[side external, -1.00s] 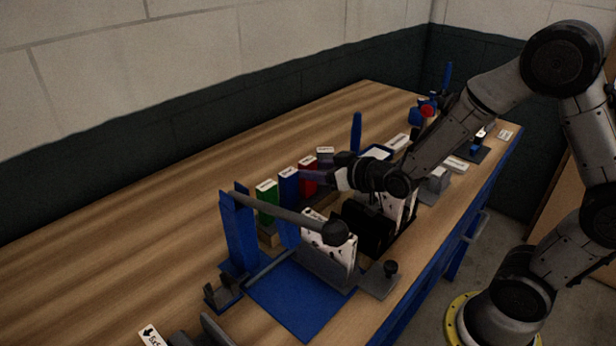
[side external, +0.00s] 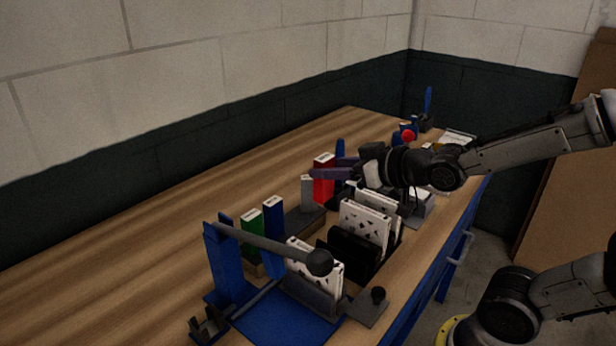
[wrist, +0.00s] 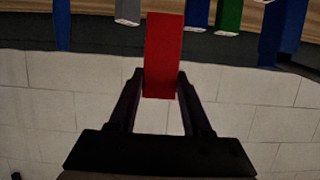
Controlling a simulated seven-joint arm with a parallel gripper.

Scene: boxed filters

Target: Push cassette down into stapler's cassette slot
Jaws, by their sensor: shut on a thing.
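A red box-shaped cassette (side external: 323,188) with a pale label on top stands upright in my gripper (side external: 326,167). In the wrist view the red cassette (wrist: 163,45) sits between both fingers of my gripper (wrist: 160,78), which are shut on it. A blue cassette (side external: 273,222) and a green cassette (side external: 252,232) stand in the holder to the left. I cannot tell for certain which fixture is the stapler. Its cassette slot is not clearly visible.
A blue lever press (side external: 225,258) with a grey bar stands in front. White patterned plates (side external: 363,222) and a black one (side external: 352,250) stand upright near the bench edge. A grey block (side external: 307,192) is beside the red cassette. Bare wood (side external: 190,210) lies at the left.

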